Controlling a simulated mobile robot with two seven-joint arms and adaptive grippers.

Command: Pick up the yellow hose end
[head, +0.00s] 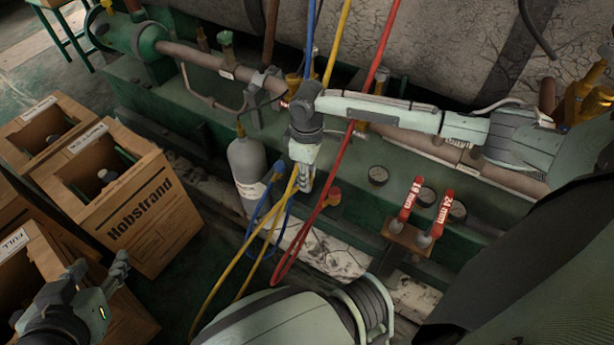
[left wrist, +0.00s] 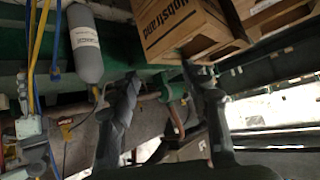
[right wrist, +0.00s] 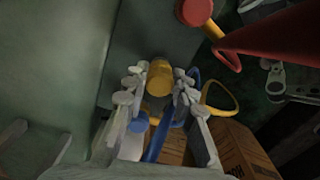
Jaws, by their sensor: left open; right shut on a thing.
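My right gripper (head: 304,178) points down in front of the green base, beside the grey cylinder. In the right wrist view its fingers (right wrist: 160,85) are shut on the yellow hose end (right wrist: 160,77), a yellow cylinder between the tips. The yellow hose (head: 337,45) hangs from above, passes behind my right wrist and loops down to the lower left. The blue hose (head: 310,40) runs close by; a blue part (right wrist: 139,125) shows near the right fingers. My left gripper (head: 118,272) is open and empty at the lower left, beside the boxes; its fingers (left wrist: 165,95) also show in the left wrist view.
A grey cylinder (head: 249,165) stands left of my right gripper. The red hose (head: 366,95) hangs just right of it. Pipes cross behind.

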